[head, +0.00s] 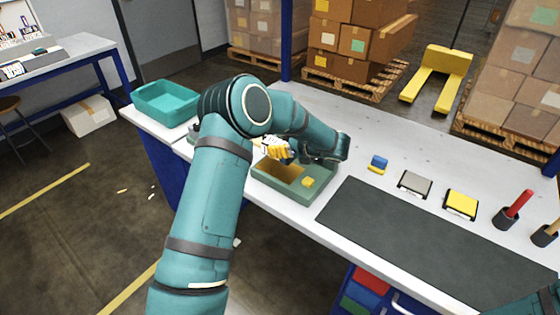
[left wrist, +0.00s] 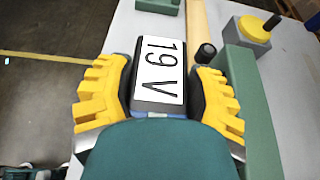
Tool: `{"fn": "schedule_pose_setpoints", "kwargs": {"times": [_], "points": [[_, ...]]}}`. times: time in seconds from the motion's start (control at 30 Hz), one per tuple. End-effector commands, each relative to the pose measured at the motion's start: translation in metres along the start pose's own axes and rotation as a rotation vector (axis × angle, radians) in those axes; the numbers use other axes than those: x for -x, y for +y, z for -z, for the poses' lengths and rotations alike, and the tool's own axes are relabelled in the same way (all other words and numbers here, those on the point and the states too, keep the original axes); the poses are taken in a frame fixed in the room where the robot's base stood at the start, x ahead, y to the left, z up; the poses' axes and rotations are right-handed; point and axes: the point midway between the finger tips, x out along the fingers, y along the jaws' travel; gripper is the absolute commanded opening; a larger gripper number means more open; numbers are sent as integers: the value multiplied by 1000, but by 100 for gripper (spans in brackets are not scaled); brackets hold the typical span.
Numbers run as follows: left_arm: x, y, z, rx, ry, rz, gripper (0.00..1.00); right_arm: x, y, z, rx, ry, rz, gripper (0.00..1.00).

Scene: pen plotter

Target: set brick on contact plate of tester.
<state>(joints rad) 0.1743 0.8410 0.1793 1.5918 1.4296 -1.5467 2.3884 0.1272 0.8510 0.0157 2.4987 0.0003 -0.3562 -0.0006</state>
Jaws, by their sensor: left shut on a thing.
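My left gripper (head: 275,149) is over the left part of a green tray (head: 262,190) on the bench. In the left wrist view its yellow fingers (left wrist: 165,90) are shut on a dark brick (left wrist: 137,105) with a white label reading "19 V". The brick is mostly hidden in the head view. I cannot tell for sure which thing is the tester. A grey block with a round yellow top (left wrist: 254,29) and a black handle stands ahead in the left wrist view. My right gripper is out of view.
A dark mat (head: 400,235), a grey-topped pad (head: 415,184), a yellow-topped pad (head: 462,204) and a red-handled tool (head: 519,203) are to the right. A teal bin (head: 166,104) stands at the bench's left end.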

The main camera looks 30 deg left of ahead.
Motion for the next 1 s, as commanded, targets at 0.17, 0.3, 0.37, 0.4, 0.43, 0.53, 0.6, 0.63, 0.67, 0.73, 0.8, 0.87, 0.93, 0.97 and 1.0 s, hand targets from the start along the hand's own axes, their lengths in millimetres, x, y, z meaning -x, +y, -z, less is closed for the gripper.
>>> {"fn": "schedule_pose_setpoints", "kwargs": {"times": [0.17,0.3,0.37,0.4,0.43,0.53,0.6,0.63,0.67,0.73,0.8,0.87,0.93,0.97,1.0], "points": [[-7,-1,17,2,-1,3,14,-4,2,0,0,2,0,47],[-14,0,33,1,0,2,14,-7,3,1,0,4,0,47],[-18,-1,41,1,-1,2,14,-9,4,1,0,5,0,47],[-19,-1,45,1,-1,3,14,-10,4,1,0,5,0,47],[-20,-1,46,1,-1,4,14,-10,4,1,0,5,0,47],[-20,-1,46,4,-2,5,14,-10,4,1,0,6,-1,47],[-20,-1,46,4,-2,5,14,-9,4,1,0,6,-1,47],[-20,-1,46,3,-2,5,14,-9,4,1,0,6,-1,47],[-20,-1,46,3,-2,5,14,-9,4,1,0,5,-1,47],[-20,-1,47,3,-2,5,14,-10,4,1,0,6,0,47],[-21,-1,49,3,-2,4,14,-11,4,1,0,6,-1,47],[-21,-1,50,2,0,4,74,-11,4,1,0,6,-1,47],[-21,-1,49,2,0,4,92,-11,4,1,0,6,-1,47],[-21,-1,49,2,0,4,92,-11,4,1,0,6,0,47],[-21,-1,49,2,0,4,92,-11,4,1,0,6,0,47]]}}
